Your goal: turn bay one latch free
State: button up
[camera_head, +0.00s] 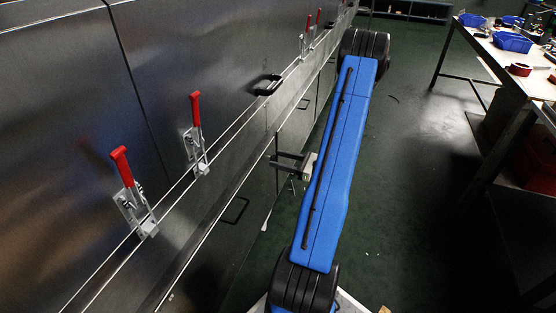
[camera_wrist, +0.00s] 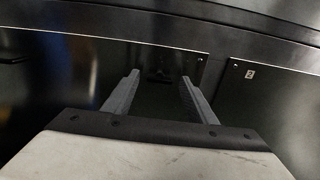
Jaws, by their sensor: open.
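Several toggle latches with upright red handles line the steel dryer wall in the head view. The nearest latch (camera_head: 133,200) is at the left, a second latch (camera_head: 196,140) stands further along, and smaller ones (camera_head: 308,35) are far back. I cannot tell which belongs to bay one. My gripper (camera_head: 276,163) is beside the wall, below the rail line and right of the two near latches, apart from them. In the wrist view its two fingers (camera_wrist: 160,82) are spread with nothing between them, facing a dark lower panel. No latch shows there.
A black pull handle (camera_head: 267,86) juts from the wall above my gripper. The wrist view shows a panel marked 2 (camera_wrist: 250,74) at the right. A workbench (camera_head: 520,78) with blue bins (camera_head: 513,42) stands at the right. Green floor between is mostly clear.

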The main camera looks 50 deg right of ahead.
jog(key=shift+w+a, duration=0.2)
jog(key=shift+w, duration=0.3)
jog(key=c, duration=1.1)
jog(key=shift+n, duration=0.5)
jog(key=shift+s+a+f+n, duration=0.1)
jog(key=shift+n, duration=4.1)
jog(key=shift+f+n, duration=0.1)
jog(key=shift+n, duration=4.1)
